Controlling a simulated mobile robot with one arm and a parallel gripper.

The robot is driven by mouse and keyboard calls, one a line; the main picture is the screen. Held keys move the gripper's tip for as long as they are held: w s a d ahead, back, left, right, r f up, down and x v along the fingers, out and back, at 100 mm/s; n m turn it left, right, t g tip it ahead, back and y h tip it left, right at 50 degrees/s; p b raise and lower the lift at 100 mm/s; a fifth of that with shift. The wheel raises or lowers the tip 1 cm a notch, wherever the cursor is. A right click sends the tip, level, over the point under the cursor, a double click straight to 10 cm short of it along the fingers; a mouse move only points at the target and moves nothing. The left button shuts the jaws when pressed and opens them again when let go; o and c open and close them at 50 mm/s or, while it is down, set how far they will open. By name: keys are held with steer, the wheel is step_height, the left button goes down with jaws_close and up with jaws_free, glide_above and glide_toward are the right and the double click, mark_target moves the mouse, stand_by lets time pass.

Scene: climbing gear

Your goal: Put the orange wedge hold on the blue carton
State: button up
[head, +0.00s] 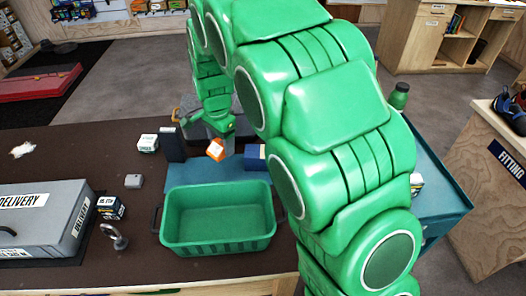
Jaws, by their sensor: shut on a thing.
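My gripper (222,142) is shut on the orange wedge hold (215,150), holding it over the back of the table. The hold looks tilted, and a pale mark shows on its face. A blue carton (254,157) stands just right of the hold, apart from it in the picture. My arm hides the carton's right part. I cannot tell the exact height of the hold above the surface.
A dark upright block (172,144) and a white box (148,143) stand left of the hold. A grey delivery case (45,222), a small box (110,207) and a metal shackle (115,236) are at left.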

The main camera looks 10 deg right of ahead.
steer(key=s+d+r+m, duration=0.2)
steer(key=s+d+m, duration=0.15)
steer(key=d, duration=0.35)
steer(key=s+d+r+m, duration=0.2)
steer(key=d+m, duration=0.2)
steer(key=d, duration=0.4)
glide_above(263, 158)
steer(key=s+d, duration=0.2)
steer(key=shift+f, duration=1.8)
steer(key=shift+m, duration=0.35)
steer(key=shift+w+f, duration=1.35)
steer(key=shift+f, duration=0.2)
steer(key=shift+w+f, duration=1.35)
steer(key=shift+f, duration=1.65)
steer(key=shift+f, duration=0.1)
steer(key=o, duration=1.1)
